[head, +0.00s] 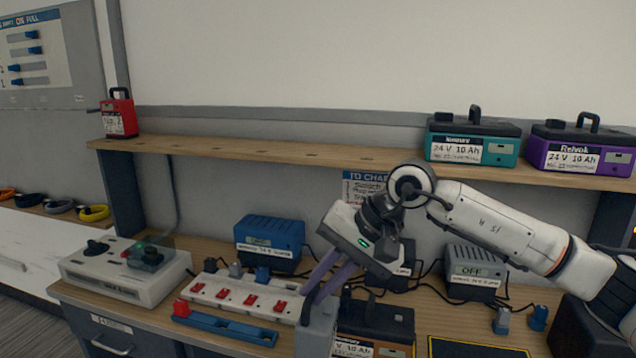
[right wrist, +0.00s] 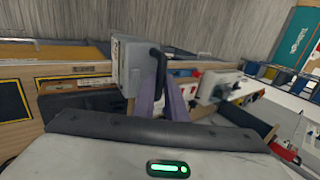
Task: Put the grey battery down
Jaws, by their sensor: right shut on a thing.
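The grey battery (head: 316,333) is at the front of the workbench in the head view, cut off by the bottom edge. In the right wrist view the grey battery (right wrist: 128,66) shows as a grey box with a black handle. My right gripper (head: 312,295) points down with its purple fingers shut on the battery at its handle; the fingers also show in the right wrist view (right wrist: 163,100). I cannot tell whether the battery's underside touches anything. My left gripper is not in view.
A dark battery (head: 372,323) stands just right of the grey one. A yellow-edged dark mat (head: 475,348) lies farther right, looking empty. A power strip (head: 243,296) and blue tray (head: 225,327) are left. Chargers (head: 270,238) stand behind. The shelf (head: 270,153) holds red, teal and purple batteries.

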